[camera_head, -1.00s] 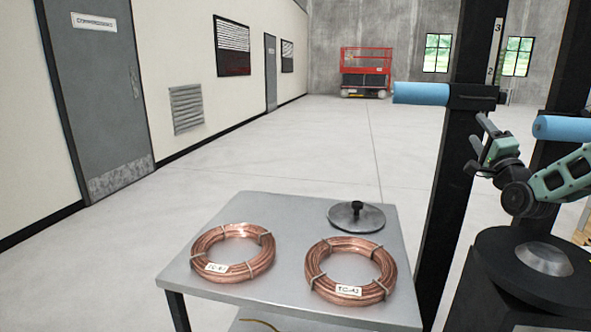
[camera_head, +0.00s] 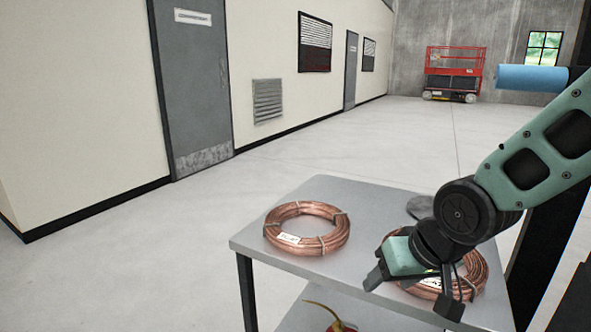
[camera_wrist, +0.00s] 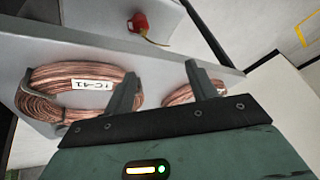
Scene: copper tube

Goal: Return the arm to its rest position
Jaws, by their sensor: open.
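My gripper (camera_head: 411,292) hangs over the right side of the grey table (camera_head: 385,197). Its jaws are open with nothing between them, and the wrist view also shows them (camera_wrist: 162,82). The right copper coil (camera_head: 480,275) lies under my gripper and is partly hidden by it. The left copper coil (camera_head: 272,235) lies flat on the table to the left, clear of my gripper. The wrist view shows a labelled coil (camera_wrist: 45,78) left of the fingers and part of another coil (camera_wrist: 178,96) behind the right finger.
A dark round lid-like disc (camera_head: 418,207) at the table's back is partly hidden by my arm. A red item (camera_wrist: 140,23) with a yellow lead sits on the lower shelf (camera_head: 305,308). The floor at left is clear.

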